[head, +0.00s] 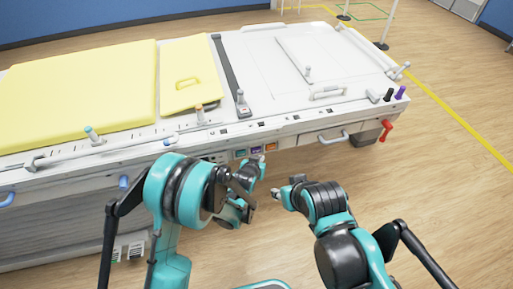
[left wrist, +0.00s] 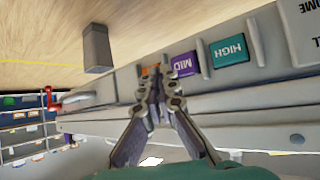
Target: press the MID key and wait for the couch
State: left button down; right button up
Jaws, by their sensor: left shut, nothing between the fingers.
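The purple MID key (left wrist: 184,64) sits on the couch's side panel between the teal HIGH key (left wrist: 228,50) and an orange key (left wrist: 150,70). In the head view the MID key (head: 255,150) is small, on the couch's near side. My left gripper (left wrist: 162,78) is shut and empty. Its tips show just below the keys in the wrist view, overlapping the lower part of the orange key and close to MID's left edge. I cannot tell whether they touch. The couch (head: 290,125) has yellow pads at left. My right gripper (head: 286,191) is apart from the couch; its jaws are unclear.
A rail handle (head: 335,137) and a red lever (head: 386,130) stick out from the couch's near side, right of the keys. Blue-ended handles (head: 125,182) stick out at left. Wooden floor (head: 440,170) is clear at right.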

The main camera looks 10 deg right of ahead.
pick_arm(q)
jog(key=shift+s, duration=1.05)
dwell(4.2)
jog(key=s+a+r+n+y, duration=0.1)
jog(key=s+a+r+y, duration=0.15)
jog(key=a+r, duration=0.7)
jog(key=s+a+r+n+y, duration=0.1)
jog(key=s+a+r+n, duration=0.15)
jog(key=a+r, duration=0.7)
jog(key=s+a+n+g+y, duration=0.1)
jog(key=s+a+n+g, duration=0.1)
jog(key=s+a, duration=1.4)
jog(key=s, duration=0.2)
jog(key=shift+s+f+y, duration=0.25)
jog(key=shift+s+y, duration=0.05)
jog(key=shift+y, duration=0.05)
